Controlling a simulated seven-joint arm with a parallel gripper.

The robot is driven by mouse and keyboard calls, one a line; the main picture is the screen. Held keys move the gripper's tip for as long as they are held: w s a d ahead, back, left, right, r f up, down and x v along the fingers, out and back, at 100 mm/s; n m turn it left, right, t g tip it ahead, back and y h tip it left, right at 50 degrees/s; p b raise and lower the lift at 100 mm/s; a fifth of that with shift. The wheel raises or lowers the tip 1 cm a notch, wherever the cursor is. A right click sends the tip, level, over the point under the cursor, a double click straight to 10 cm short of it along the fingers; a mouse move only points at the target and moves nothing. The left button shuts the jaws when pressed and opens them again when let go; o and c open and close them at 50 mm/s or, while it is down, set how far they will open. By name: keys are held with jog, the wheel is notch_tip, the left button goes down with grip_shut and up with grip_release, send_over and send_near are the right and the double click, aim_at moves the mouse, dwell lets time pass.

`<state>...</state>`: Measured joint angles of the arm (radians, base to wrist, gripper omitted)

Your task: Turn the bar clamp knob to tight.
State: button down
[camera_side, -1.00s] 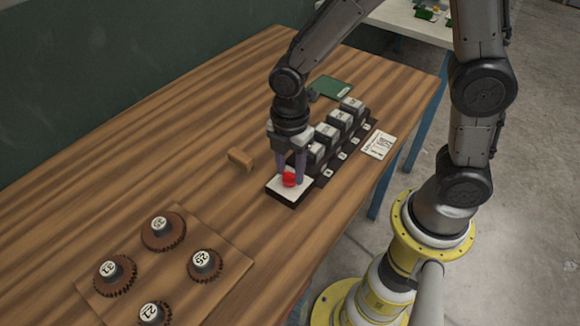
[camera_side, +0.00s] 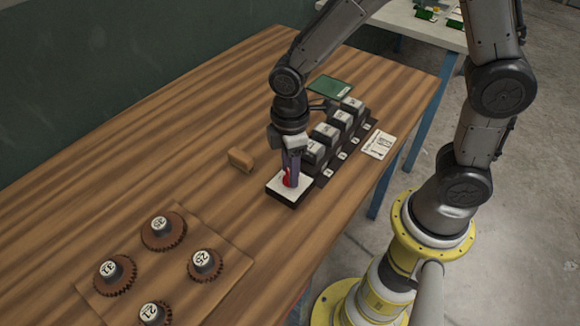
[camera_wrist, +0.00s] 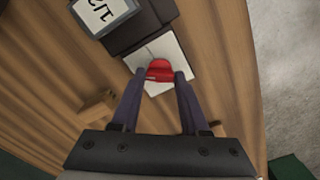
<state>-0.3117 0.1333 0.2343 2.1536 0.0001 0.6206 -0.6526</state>
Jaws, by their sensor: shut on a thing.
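The red knob (camera_side: 287,177) sits on a white-topped block with a dark base (camera_side: 278,188) on the wooden table. It also shows in the wrist view (camera_wrist: 159,69), between my two purple-grey fingertips. My gripper (camera_side: 291,182) points down over the block and is shut on the knob, one finger on each side (camera_wrist: 162,75). In the side view the fingers overlap and hide part of the knob. I cannot read any tight mark on the white plate.
A row of grey labelled blocks on a dark stepped rack (camera_side: 325,172) stands right behind the knob's block. A small wooden block (camera_side: 241,159) lies to the left. A board with several brown gears (camera_side: 180,240) is at the front left. A white card (camera_side: 378,145) lies right.

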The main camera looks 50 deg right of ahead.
jog(key=m, duration=0.5)
jog(key=shift+m, duration=0.3)
jog(key=m, duration=0.5)
jog(key=shift+r, duration=0.1)
dwell(0.3)
jog(key=shift+c, duration=2)
grip_release()
notch_tip(320, 180, up, 14)
